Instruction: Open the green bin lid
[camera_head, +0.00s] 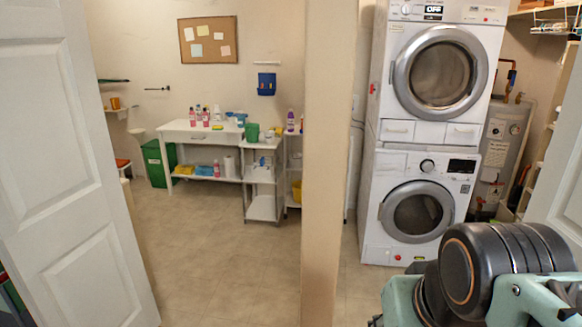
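A green bin (159,164) stands on the floor of the room at the left, against the back wall and beside the left end of a white table. It is upright and small in the picture. Its top looks closed, but the lid is too small to make out clearly. My arm shows at the lower right, in black and pale green, far from the bin. My gripper is not in the picture.
A white door (70,180) stands open at the left, and a wall post (331,160) divides the view. Between them the tiled floor (215,250) is clear. The white table (205,137) and a small shelf cart (262,178) line the back. Stacked laundry machines (427,140) stand right of the post.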

